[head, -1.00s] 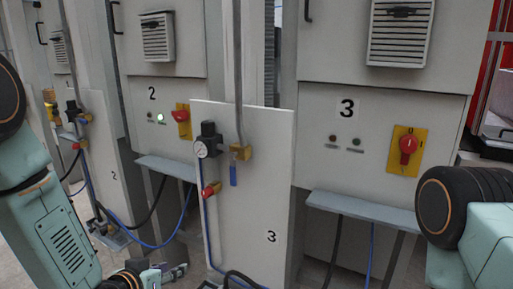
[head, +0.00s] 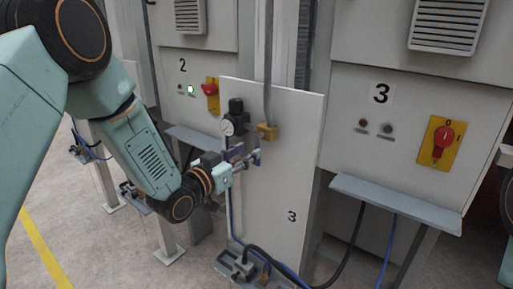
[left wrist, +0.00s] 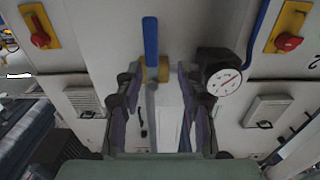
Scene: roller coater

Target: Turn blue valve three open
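The blue valve on panel three has a brass body (head: 267,131) at the foot of a grey vertical pipe. Its blue handle (left wrist: 151,40) shows clearly in the left wrist view, in line with the pipe; that view is upside down, so the handle hangs downward. In the head view the handle is mostly hidden by my left gripper (head: 246,160). In the left wrist view, my left gripper (left wrist: 160,75) has its fingers spread on both sides of the brass body and pipe, with the handle ahead of the gap. I see no contact. My right gripper is out of view.
A pressure gauge (head: 228,128) with a black regulator sits close to the gripper's left in the head view. A grey shelf (head: 395,200) juts out below the red switch (head: 442,138) at the right. Hoses and a floor fitting (head: 236,266) lie below the panel.

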